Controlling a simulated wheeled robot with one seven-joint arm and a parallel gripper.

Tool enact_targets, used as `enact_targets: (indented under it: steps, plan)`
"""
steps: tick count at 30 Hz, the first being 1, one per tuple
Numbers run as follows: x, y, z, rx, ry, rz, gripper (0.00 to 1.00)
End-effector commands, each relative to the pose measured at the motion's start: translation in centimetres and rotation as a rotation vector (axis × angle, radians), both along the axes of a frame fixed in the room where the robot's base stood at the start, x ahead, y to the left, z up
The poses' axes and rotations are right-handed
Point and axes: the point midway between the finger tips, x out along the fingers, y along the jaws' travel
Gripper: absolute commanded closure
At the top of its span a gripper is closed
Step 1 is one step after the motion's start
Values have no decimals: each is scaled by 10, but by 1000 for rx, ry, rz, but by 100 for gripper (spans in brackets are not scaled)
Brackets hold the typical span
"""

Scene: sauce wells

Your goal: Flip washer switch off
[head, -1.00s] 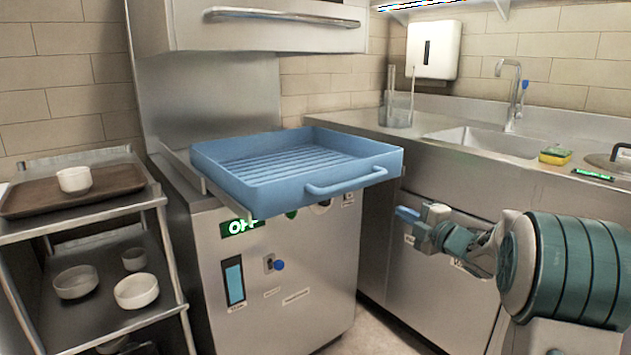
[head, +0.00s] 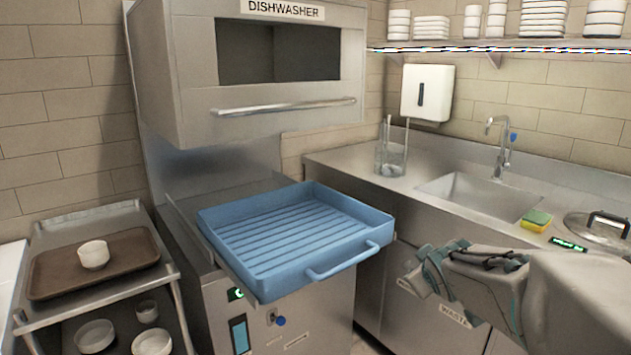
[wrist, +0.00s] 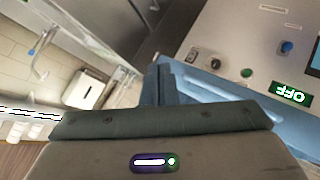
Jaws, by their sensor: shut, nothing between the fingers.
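The dishwasher's front panel (head: 325,310) carries a switch with a blue knob (head: 280,321), right of a blue-lit gauge (head: 239,335). The blue knob also shows in the wrist view (wrist: 286,47). A green sign reading OFF shows upside down in the wrist view (wrist: 290,94); in the head view the blue rack hides most of this sign (head: 236,294). My gripper (head: 413,282) is right of the rack, in front of the sink counter, apart from the switch. In the wrist view my blue fingers (wrist: 160,82) are together and empty.
The blue rack (head: 378,232) juts out over the panel, between the gripper's side and the switch. A cart (head: 168,248) with a brown tray and bowls stands left. The sink counter (head: 340,168) is on the right, with a sponge (head: 536,220) and lid (head: 598,230).

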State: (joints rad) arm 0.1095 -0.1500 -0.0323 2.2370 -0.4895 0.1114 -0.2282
Motion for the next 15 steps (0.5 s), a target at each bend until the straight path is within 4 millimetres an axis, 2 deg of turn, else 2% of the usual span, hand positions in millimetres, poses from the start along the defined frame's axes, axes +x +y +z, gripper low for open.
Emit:
enact_targets:
  steps: [1,12,15]
  plan:
    - [-19,6,21,47,42,-40,100]
    - [-168,53,49,389,442,-351,100]
    - [-199,65,54,446,527,-403,100]
